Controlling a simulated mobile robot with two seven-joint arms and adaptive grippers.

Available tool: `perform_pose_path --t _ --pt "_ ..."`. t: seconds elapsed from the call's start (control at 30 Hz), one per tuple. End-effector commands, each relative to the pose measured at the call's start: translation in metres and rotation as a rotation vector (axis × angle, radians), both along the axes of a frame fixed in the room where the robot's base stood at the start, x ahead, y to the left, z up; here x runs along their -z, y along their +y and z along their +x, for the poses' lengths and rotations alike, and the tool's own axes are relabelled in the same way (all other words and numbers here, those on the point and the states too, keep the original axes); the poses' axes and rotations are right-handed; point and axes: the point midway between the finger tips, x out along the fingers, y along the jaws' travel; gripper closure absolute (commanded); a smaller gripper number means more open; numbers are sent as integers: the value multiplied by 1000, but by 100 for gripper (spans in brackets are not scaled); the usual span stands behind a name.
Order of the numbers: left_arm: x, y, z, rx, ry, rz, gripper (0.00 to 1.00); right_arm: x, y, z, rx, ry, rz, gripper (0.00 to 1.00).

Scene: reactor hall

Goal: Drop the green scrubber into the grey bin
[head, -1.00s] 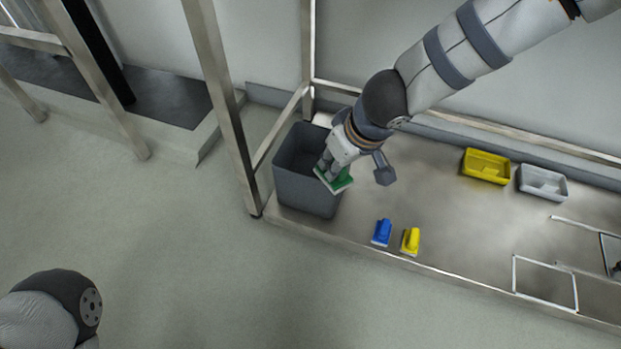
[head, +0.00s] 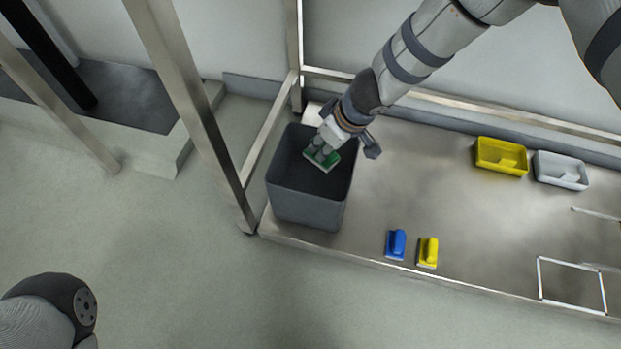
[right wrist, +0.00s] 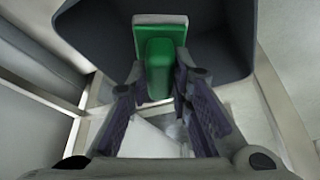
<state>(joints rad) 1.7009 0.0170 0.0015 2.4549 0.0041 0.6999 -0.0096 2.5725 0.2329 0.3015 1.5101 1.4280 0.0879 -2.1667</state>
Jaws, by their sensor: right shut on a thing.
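The green scrubber (head: 322,158) has a green body with a white pad edge. My right gripper (head: 322,146) is shut on it and holds it over the open mouth of the grey bin (head: 308,208). In the right wrist view the scrubber (right wrist: 160,62) sits between the two fingertips of the gripper (right wrist: 158,84), with the dark inside of the bin (right wrist: 225,35) around it. The bin stands at the left end of the metal bench. I cannot tell how deep the scrubber is below the rim. My left gripper is not in view.
A blue scrubber (head: 396,244) and a yellow scrubber (head: 428,252) lie on the bench (head: 400,190) near its front edge. A yellow tray (head: 501,157) and a white tray (head: 561,171) stand at the back right. A metal post (head: 190,110) rises just left of the bin.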

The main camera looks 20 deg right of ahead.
Motion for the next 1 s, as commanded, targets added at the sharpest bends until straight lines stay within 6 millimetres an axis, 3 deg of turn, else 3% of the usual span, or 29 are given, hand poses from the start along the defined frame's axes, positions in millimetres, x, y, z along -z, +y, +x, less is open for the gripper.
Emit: perform_pose_path --t 0.4,0.43,0.53,0.83,1.0 --pt "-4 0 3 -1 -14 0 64 13 -1 1 3 -5 -2 100" --pt "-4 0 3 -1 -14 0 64 13 -1 1 3 -5 -2 78" --pt "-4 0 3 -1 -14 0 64 13 -1 1 3 -5 -2 57" --pt "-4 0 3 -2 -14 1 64 10 -2 0 4 -5 -2 57" --pt "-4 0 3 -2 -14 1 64 -20 -8 -9 2 -7 -2 57"
